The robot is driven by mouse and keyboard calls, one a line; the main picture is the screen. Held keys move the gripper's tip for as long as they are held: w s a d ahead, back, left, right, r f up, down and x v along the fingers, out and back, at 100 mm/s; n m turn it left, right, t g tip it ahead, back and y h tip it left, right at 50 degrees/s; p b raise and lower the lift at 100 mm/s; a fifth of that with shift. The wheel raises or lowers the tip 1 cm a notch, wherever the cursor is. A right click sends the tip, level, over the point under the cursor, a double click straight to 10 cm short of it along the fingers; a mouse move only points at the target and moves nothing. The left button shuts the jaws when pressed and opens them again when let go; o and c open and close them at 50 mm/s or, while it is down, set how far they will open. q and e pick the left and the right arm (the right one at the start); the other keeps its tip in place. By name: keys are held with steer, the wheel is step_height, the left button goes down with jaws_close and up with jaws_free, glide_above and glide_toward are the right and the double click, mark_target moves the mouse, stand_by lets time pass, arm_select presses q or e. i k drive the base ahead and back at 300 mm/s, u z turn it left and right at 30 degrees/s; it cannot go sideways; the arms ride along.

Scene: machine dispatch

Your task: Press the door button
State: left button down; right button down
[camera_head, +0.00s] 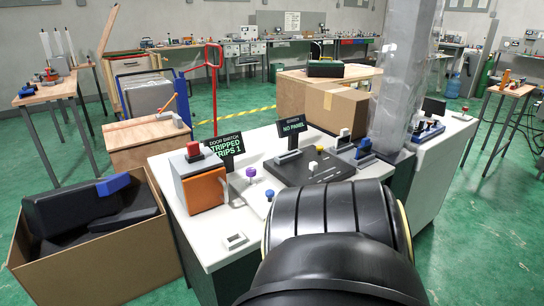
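A grey-topped orange box (203,189) stands on the left part of the white console (238,262). A red button (194,150) sits on top of it. Beside it a black sign (228,147) carries small text that seems to read "door switch", with "stripped strips 1" in green below. A purple knob (251,173) and a blue knob (269,195) stand on the console to the right of the box. I cannot tell for sure which control is the door button. Neither gripper is in view. A large black link of my own arm covers the bottom centre and hides part of the console.
A second sign (292,125) reads "no panel" behind a dark panel (309,169) with a pale knob. A grey translucent column (402,80) rises behind the console. A cardboard box with black and blue items (115,266) stands at left. Green floor is open at right.

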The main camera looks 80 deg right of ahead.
mark_target(270, 193)
steer(key=z, duration=1)
steer(key=i, duration=0.95)
steer(key=z, duration=1.25)
steer(key=i, duration=0.15)
steer(key=z, duration=0.2)
